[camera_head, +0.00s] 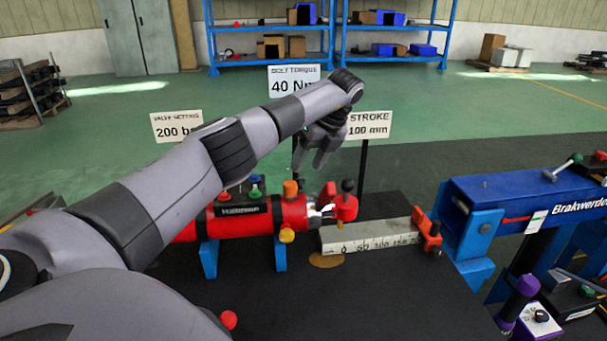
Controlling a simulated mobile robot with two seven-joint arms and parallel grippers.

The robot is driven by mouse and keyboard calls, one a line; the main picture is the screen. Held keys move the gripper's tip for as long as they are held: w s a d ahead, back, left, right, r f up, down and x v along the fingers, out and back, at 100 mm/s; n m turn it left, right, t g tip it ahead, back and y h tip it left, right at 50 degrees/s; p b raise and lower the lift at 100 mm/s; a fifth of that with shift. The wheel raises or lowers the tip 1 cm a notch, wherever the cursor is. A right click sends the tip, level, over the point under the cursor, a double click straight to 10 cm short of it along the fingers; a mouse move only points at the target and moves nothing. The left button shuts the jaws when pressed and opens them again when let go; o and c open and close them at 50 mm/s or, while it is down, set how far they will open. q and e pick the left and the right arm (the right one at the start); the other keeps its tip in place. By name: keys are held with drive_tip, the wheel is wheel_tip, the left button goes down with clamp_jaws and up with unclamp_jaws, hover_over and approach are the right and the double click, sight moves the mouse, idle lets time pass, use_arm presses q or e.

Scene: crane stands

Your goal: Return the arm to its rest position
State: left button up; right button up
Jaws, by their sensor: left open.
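My left arm comes in from the lower left and reaches across the middle of the head view. My left gripper (312,158) hangs from its end, fingers pointing down and apart, with nothing seen between them. It appears above and behind the red cylinder (218,224), near the cylinder's right end. My arm hides part of the cylinder's left side. My right gripper does not show.
The cylinder sits on blue supports (209,259) on a dark bench (330,307). A scale ruler (370,236) lies right of it. Sign boards (369,125) stand behind. A blue beam (540,195) stands at the right. Blue shelves (270,61) are far back.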

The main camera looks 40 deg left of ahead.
use_arm(q)
drive_tip(key=shift+v, duration=0.9)
drive_tip(key=shift+d, duration=0.1)
